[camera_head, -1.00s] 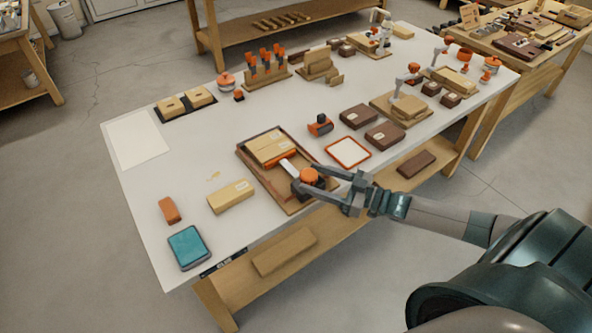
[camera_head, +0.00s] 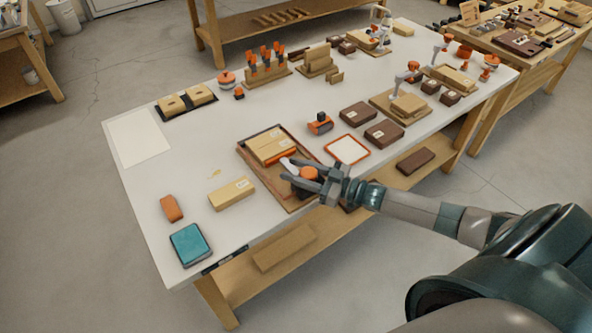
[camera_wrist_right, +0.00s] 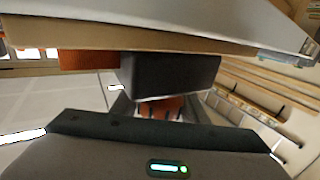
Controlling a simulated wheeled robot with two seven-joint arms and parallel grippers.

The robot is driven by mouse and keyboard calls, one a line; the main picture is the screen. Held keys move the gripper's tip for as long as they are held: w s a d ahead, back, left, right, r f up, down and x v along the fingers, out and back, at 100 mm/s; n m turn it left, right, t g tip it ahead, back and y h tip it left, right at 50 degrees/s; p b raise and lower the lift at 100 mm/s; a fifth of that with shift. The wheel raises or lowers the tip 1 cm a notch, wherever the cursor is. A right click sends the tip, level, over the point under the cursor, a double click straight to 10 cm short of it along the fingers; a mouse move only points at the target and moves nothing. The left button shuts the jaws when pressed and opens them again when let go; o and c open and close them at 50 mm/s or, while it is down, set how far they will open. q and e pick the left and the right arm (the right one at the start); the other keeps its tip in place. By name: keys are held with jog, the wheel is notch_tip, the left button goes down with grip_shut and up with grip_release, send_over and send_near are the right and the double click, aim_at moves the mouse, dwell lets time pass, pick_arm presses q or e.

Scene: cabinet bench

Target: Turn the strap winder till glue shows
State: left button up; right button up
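The strap winder, with a round orange knob (camera_head: 309,173) on a dark body, sits at the near right end of a wooden tray (camera_head: 262,178) on the bench. An orange bar and tan blocks (camera_head: 270,147) lie in the tray beside it. My right gripper (camera_head: 285,170) reaches in from the right with its fingers around the knob; whether they press on it is unclear. In the right wrist view a dark block (camera_wrist_right: 170,74) hides much of the space ahead, with orange (camera_wrist_right: 160,108) between the fingers. I see no glue clearly. My left gripper is out of view.
An orange-rimmed white pad (camera_head: 347,150) and dark brown boxes (camera_head: 384,133) lie right of the tray. A tan box (camera_head: 231,193), an orange block (camera_head: 171,208) and a teal pad (camera_head: 189,245) lie left. The white bench top is clear toward the paper sheet (camera_head: 138,138).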

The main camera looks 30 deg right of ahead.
jog(key=c, duration=0.4)
jog(key=shift+r+m+t+h+p, duration=0.2)
jog(key=shift+m+t+h+p, duration=0.3)
jog(key=shift+p, duration=0.45)
jog(key=shift+c, duration=0.2)
jog(key=m+h+p, duration=0.1)
jog(key=m+t+h+p, duration=0.1)
jog(key=h, duration=0.1)
jog(key=d+m+h+p, duration=0.1)
jog(key=h, duration=0.1)
jog(key=shift+w+d+t, duration=0.1)
jog(key=shift+w+t, duration=0.2)
jog(key=shift+w, duration=0.05)
jog(key=shift+d+f+m+h+p, duration=0.1)
jog(key=shift+d+m+h+p, duration=0.2)
jog(key=shift+m+h+p, duration=0.45)
jog(key=shift+h, duration=0.35)
jog(key=o, duration=1)
jog(key=shift+o, duration=0.2)
jog(key=shift+f, duration=0.1)
